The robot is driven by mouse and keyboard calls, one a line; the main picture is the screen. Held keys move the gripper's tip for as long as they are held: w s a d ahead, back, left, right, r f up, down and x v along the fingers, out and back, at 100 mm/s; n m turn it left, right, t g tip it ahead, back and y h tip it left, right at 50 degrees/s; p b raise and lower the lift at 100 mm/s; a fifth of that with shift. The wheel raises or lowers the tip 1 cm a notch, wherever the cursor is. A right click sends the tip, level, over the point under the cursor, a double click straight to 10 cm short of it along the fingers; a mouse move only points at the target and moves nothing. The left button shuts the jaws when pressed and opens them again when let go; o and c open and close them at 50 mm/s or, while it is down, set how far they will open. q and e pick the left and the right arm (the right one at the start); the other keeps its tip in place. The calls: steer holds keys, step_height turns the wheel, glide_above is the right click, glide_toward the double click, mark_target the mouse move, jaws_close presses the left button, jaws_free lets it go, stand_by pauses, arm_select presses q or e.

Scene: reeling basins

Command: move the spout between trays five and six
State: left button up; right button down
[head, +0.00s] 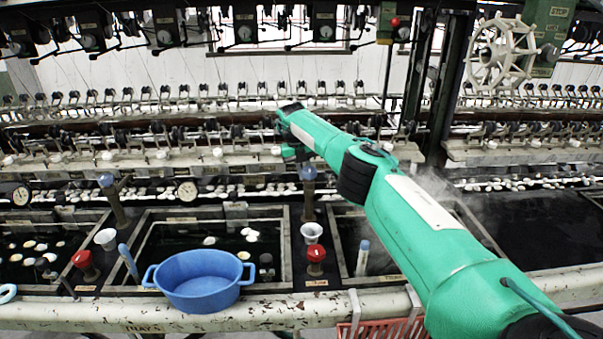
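A dark upright spout with a blue top (309,190) stands on the divider between the middle basin (146,222) and the basin at right (338,240). A similar blue-topped spout (113,200) stands on the divider left of the middle basin. A label (142,328) on the front rail starts with TRAY; its number is hard to read. My green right arm reaches in from the lower right. Its far end, with the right gripper (291,152), is above the right-hand spout in the picture. The fingers are small and partly hidden, and contact is unclear. My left gripper is out of view.
A blue two-handled pan (199,281) sits at the middle basin's front edge. Red-topped knobs (316,254) and white cups (311,232) stand on the dividers. A red crate (383,329) is at the bottom. Reeling machinery runs along the back.

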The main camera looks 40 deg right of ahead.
steer(key=shift+d+r+m, duration=0.1)
steer(key=shift+d+m, duration=0.05)
steer(key=shift+m, duration=0.15)
steer(key=c, duration=1.4)
jaws_free()
steer(key=shift+o, duration=0.2)
